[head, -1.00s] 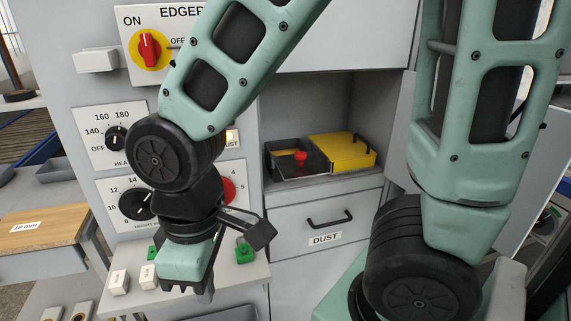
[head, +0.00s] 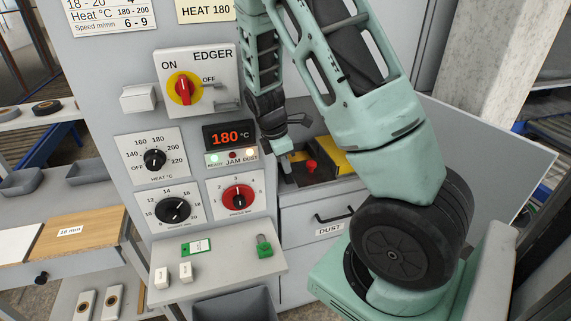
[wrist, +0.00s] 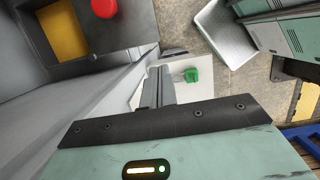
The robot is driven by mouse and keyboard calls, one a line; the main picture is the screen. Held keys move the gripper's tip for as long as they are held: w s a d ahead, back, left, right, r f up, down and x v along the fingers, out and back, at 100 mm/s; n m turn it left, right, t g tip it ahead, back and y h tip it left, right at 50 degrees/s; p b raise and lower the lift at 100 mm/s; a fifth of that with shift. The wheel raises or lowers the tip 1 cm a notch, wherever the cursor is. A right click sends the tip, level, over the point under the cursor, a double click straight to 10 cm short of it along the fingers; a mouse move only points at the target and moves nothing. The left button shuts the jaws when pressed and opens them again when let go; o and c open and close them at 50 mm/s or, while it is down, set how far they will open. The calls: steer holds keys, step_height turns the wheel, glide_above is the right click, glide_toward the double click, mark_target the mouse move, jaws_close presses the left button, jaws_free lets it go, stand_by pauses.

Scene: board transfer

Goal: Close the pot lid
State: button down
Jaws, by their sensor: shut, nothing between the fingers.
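The pot sits in the recess of the grey machine. Its dark lid (head: 318,176) carries a red knob (head: 311,166), and a yellow area (head: 340,161) shows beside it, partly behind my arm. In the wrist view, the red knob (wrist: 104,8) and the yellow area (wrist: 62,30) show at the upper left, cut by the frame edge. My gripper (head: 287,172) is shut and empty, pointing down at the left side of the recess, left of the knob and apart from it. Its shut fingers also show in the wrist view (wrist: 158,80).
The control panel with a red EDGER switch (head: 183,88) and dials stands left of the recess. A shelf below holds a green padlock (head: 264,246) and a green tag. The DUST drawer (head: 322,224) is under the recess. An open grey door stands to the right.

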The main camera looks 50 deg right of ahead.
steer(key=p+x, duration=0.1)
steer(key=x, duration=0.6)
steer(key=shift+f+p, duration=0.4)
steer(key=shift+s, duration=0.1)
steer(key=shift+s+d, duration=0.1)
